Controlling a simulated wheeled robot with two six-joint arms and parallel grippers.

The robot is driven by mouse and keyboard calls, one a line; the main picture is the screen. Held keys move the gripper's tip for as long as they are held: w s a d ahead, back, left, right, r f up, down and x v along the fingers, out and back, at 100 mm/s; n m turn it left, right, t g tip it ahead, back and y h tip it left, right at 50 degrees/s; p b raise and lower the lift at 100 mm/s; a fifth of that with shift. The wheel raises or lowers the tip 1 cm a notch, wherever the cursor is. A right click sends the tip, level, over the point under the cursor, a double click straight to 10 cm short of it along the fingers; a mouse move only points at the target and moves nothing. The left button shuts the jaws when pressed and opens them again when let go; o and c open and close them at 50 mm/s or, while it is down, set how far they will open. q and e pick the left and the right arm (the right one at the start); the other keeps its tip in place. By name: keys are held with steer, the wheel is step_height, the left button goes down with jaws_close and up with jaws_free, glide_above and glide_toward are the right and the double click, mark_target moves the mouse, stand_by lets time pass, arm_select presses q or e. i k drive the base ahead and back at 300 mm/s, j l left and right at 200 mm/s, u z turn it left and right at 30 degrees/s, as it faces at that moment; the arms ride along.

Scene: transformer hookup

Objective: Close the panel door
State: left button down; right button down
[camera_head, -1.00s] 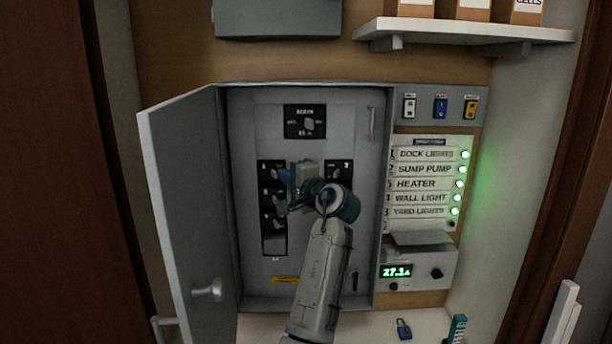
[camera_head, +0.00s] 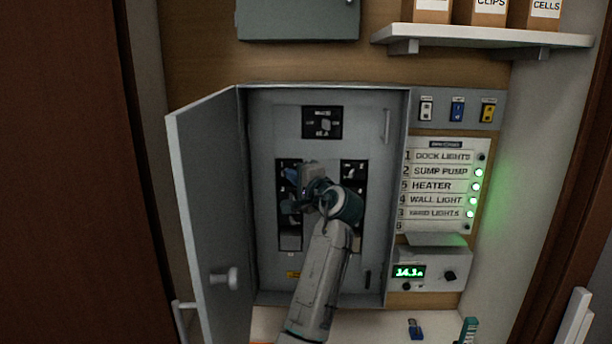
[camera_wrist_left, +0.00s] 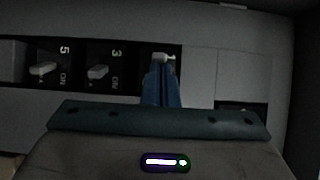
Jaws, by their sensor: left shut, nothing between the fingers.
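The grey panel door (camera_head: 208,215) stands wide open, hinged at the left side of the panel box (camera_head: 397,190). Its round knob (camera_head: 225,277) is low on the door. My left gripper (camera_head: 298,190) is inside the box front, over the left column of breakers, and hides part of it. In the left wrist view its blue fingers (camera_wrist_left: 162,82) are shut and empty, with tips at a breaker lever (camera_wrist_left: 162,57), seemingly touching it. Breakers marked 3 (camera_wrist_left: 98,72) and 5 (camera_wrist_left: 43,69) show beside it. My left gripper is well to the right of the door. My right gripper is out of view.
A label board (camera_head: 440,185) right of the box has a dark lamp at DOCK LIGHTS and green lamps below it. A meter (camera_head: 428,270) sits underneath. A shelf (camera_head: 480,36) with boxes is above. A blue padlock (camera_head: 415,329) lies on the bottom ledge.

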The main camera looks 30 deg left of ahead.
mark_target(203, 135)
steer(key=k+l, duration=0.45)
steer(key=l, duration=0.15)
steer(key=k+l, duration=0.15)
steer(key=l, duration=0.15)
